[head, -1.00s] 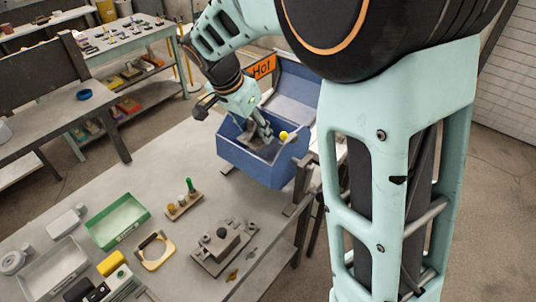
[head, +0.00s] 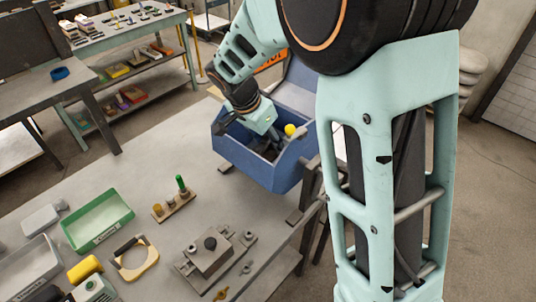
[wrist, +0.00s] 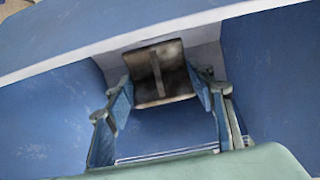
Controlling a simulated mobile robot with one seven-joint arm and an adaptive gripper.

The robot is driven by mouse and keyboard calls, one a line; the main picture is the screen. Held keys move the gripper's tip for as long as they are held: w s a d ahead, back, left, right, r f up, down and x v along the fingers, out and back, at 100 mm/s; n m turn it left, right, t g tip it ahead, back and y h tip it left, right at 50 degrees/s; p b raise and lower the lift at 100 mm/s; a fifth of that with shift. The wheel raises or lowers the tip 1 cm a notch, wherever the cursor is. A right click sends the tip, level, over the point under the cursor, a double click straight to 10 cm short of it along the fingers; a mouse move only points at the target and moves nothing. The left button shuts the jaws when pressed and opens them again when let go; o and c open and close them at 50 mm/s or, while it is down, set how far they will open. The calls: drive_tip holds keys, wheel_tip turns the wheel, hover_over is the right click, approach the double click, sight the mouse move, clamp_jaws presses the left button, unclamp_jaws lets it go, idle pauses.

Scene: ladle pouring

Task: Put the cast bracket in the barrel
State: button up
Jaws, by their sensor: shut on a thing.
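My gripper (head: 270,146) is down inside the open blue box (head: 240,160) at the table's far edge. In the wrist view my gripper (wrist: 163,88) is shut on the cast bracket (wrist: 150,72), a dark, worn metal piece with an upright rib, held between the fingertips. Blue walls surround it in that view. The bracket cannot be made out in the head view, behind the gripper and box wall. I cannot make out a barrel in either view.
A yellow ball (head: 290,130) shows at the box, right of my gripper. An orange "Hot" sign (head: 270,62) is partly behind my arm. A green tray (head: 97,220), a peg stand (head: 172,206) and a grey fixture (head: 208,255) stand on the table.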

sight(267, 150)
drive_tip(key=shift+f, duration=2.25)
drive_tip(key=o, duration=1.4)
drive_tip(key=v, duration=1.2)
drive_tip(key=shift+w+d+r, duration=0.1)
